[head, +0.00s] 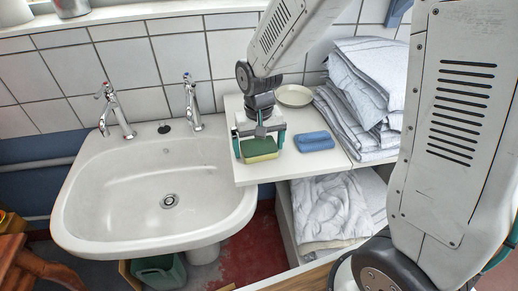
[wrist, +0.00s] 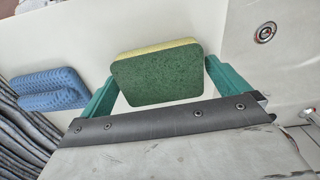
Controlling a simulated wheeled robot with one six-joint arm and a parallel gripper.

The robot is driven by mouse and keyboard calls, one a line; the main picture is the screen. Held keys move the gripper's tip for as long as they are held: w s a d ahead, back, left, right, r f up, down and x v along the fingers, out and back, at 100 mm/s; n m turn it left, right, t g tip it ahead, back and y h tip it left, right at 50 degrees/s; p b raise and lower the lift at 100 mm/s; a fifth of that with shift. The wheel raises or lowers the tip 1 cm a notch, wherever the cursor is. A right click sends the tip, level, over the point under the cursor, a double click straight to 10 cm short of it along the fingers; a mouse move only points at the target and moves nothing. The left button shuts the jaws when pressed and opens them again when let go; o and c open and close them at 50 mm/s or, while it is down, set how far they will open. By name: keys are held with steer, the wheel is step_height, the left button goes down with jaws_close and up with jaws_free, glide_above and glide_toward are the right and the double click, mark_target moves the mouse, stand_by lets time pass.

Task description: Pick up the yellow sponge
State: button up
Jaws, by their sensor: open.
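The yellow sponge (head: 259,149) with a green scouring side lies on the white shelf top, near its left front edge by the sink. In the wrist view the sponge (wrist: 158,74) shows its dark green face and a thin yellow edge. My gripper (head: 259,150) is over the sponge with its teal fingers apart, one on each side of it. In the wrist view the fingers of my gripper (wrist: 160,82) stand wide of the sponge, with a gap visible at each side. The gripper is open and not closed on it.
A blue sponge (head: 314,141) lies just right of the yellow one. A small pale dish (head: 294,96) stands behind, and folded linens (head: 362,95) are stacked at the right. The sink (head: 155,195) with two taps is at the left, beside the shelf (head: 300,170).

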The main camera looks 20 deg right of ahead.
steer(key=c, duration=0.8)
